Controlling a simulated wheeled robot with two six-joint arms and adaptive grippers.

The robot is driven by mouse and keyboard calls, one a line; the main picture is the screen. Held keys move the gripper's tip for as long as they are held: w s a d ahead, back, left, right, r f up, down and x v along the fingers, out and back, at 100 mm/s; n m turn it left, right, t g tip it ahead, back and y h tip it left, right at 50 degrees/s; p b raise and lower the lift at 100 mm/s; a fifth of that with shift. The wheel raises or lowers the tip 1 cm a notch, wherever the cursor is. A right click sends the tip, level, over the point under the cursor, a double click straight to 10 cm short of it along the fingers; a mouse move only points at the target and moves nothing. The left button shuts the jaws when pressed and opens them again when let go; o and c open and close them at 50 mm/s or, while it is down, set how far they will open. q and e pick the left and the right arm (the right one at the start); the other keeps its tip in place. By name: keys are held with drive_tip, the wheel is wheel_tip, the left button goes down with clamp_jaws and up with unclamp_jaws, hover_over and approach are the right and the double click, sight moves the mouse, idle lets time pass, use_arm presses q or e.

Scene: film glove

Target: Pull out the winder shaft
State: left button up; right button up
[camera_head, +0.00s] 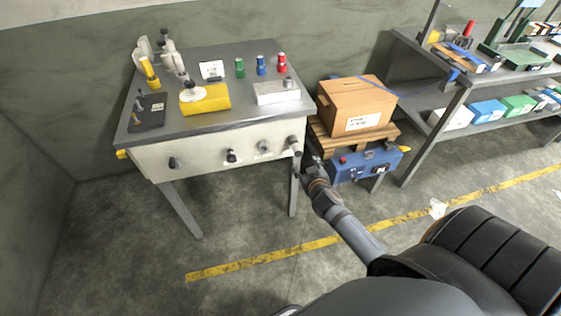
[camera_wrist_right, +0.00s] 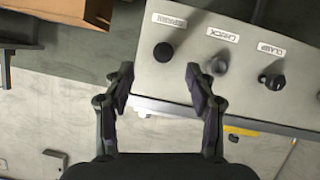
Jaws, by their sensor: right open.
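The bench's pale front panel (camera_head: 215,150) carries a row of dark knobs or shaft ends. The rightmost one (camera_head: 294,143) is nearest my right gripper (camera_head: 308,165). In the right wrist view, a round black shaft end (camera_wrist_right: 163,52) shows under a label, just beyond and between the open fingertips of my right gripper (camera_wrist_right: 160,80); the fingers look apart from it. A grey knob (camera_wrist_right: 217,65) and a black knob (camera_wrist_right: 273,80) sit to its right. No label clearly names the winder shaft, so I cannot tell which it is. My left gripper is out of view.
The bench top holds a yellow block (camera_head: 205,100), a white box (camera_head: 277,93) and small coloured bottles. Right of the bench, a cardboard box (camera_head: 357,103) sits on a wooden pallet above a blue case (camera_head: 350,172), close to my right arm. The floor in front is open.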

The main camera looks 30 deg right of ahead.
sight(298, 153)
drive_tip(key=x, duration=0.3)
drive_tip(key=r+x, duration=0.1)
drive_tip(key=x, duration=0.3)
drive_tip(key=w+x, duration=0.1)
drive_tip(key=x, duration=0.2)
drive_tip(key=shift+w+a+r, duration=0.15)
drive_tip(key=shift+a+r, duration=0.1)
drive_tip(key=shift+a, duration=0.05)
clamp_jaws()
drive_tip(key=shift+s+a, duration=0.1)
drive_tip(key=shift+s, duration=0.4)
drive_tip(key=shift+s+a, duration=0.25)
drive_tip(key=shift+s, duration=0.85)
drive_tip(key=shift+s+a, duration=0.25)
drive_tip(key=shift+s, duration=0.8)
drive_tip(key=shift+s+a, duration=0.15)
drive_tip(key=shift+s, duration=0.6)
drive_tip(key=shift+s+a, duration=0.15)
drive_tip(key=shift+s, duration=0.55)
